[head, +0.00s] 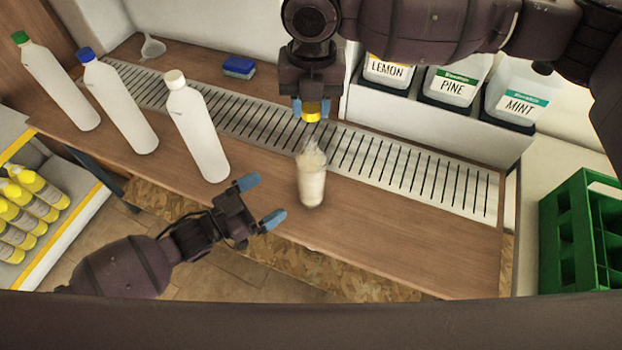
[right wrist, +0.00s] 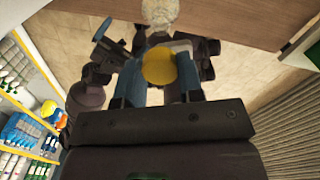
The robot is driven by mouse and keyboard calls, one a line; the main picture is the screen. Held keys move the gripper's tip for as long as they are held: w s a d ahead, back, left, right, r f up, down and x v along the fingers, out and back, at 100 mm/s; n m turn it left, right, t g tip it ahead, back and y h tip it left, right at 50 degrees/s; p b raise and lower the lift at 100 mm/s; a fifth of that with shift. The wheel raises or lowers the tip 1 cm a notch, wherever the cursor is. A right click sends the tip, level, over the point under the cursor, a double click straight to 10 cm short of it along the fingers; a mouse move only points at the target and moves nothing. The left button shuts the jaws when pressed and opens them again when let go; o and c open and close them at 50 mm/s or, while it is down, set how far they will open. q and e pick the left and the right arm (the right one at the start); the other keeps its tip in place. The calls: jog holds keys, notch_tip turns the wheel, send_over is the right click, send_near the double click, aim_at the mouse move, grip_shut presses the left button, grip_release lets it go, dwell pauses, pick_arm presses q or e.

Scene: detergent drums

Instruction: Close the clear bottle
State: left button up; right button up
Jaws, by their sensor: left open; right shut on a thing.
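The clear bottle (head: 312,178) stands upright on the wooden counter (head: 400,230), uncapped, with whitish contents. My right gripper (head: 312,108) is shut on a yellow cap (head: 312,112) and holds it above and just behind the bottle's mouth, apart from it. In the right wrist view the yellow cap (right wrist: 159,67) sits between the blue fingertips, and the bottle's pale top (right wrist: 160,11) shows at the upper edge. My left gripper (head: 262,200) is open and empty, to the left of the bottle, its fingers pointing towards it without touching.
White bottles with green (head: 20,37), blue (head: 86,54) and white (head: 174,79) caps stand at left. Behind are a slotted drain strip (head: 400,165), a blue sponge (head: 238,67), a funnel (head: 152,47) and labelled drums (head: 455,85). A green crate (head: 580,235) is at right.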

aim_at(311, 171)
pick_arm(q)
jog(key=shift+d, duration=0.1)
dwell(0.3)
jog(key=x, duration=1.1)
jog(key=shift+w+d+f, duration=0.1)
jog(key=shift+w+d, duration=0.15)
jog(key=shift+d, duration=0.1)
jog(key=c, duration=1.4)
pick_arm(e)
jog(key=shift+f, duration=2.45)
jog(key=shift+f, duration=0.15)
jog(key=shift+f, duration=0.75)
jog(key=shift+f, duration=0.55)
